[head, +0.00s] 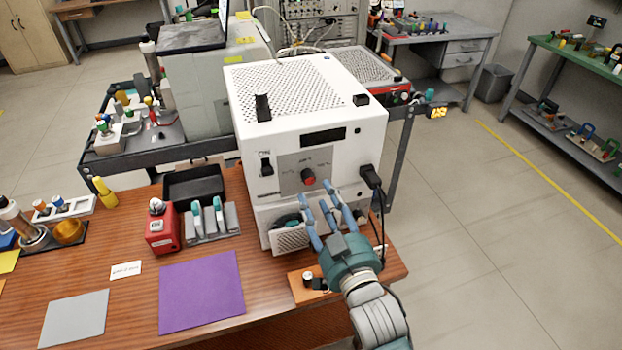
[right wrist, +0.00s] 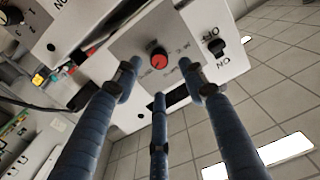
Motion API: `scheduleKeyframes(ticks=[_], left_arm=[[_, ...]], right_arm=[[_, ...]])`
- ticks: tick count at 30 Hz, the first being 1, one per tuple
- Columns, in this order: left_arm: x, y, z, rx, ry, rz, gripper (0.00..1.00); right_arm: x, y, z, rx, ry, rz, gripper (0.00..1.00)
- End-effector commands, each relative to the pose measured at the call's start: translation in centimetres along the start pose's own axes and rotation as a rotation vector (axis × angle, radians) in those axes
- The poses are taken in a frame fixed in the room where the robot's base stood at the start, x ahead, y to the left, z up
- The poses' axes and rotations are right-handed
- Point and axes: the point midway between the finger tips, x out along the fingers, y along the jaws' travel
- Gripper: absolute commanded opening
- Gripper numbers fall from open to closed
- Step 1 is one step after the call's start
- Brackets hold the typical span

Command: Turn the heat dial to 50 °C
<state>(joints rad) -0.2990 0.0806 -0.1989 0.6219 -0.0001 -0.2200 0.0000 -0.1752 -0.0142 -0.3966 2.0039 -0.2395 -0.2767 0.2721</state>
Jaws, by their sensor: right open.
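The heat dial (head: 308,176) is a small round knob with a red face on a grey panel (head: 293,169) at the front of the white machine (head: 306,136). The dial also shows in the right wrist view (right wrist: 158,60), with scale marks around it too small to read. My right gripper (head: 324,203) is open and empty, just below and right of the dial. Its blue fingers point at the panel in the right wrist view (right wrist: 160,85) and appear apart from the dial. My left gripper is not in view.
A black plug with a cable (head: 371,178) sits right of the panel. A black switch (head: 266,165) is at its left. A red block (head: 161,229), a grey holder (head: 212,222) and a purple mat (head: 202,292) lie on the wooden table to the left.

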Motion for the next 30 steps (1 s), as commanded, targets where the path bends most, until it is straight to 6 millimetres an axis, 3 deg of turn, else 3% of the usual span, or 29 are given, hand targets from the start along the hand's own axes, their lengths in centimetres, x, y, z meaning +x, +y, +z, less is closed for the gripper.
scheduleKeyframes(ticks=[3,9,22,23,29,30], left_arm=[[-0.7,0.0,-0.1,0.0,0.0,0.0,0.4],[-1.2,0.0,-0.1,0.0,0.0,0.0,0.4],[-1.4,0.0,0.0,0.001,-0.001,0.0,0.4],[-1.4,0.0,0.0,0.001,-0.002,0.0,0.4],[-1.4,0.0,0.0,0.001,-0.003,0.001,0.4],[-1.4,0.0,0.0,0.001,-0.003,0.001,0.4]], right_arm=[[2.5,0.0,-0.3,-0.001,0.001,0.0,0.42],[5.4,0.1,-0.1,-0.001,-0.001,0.001,0.42],[6.5,0.1,0.0,0.001,-0.002,0.001,0.42],[6.5,0.1,0.0,0.0,-0.002,0.001,0.4],[6.5,0.1,0.0,0.0,-0.002,0.001,0.0],[6.5,0.0,0.0,0.0,-0.002,0.001,0.0]])
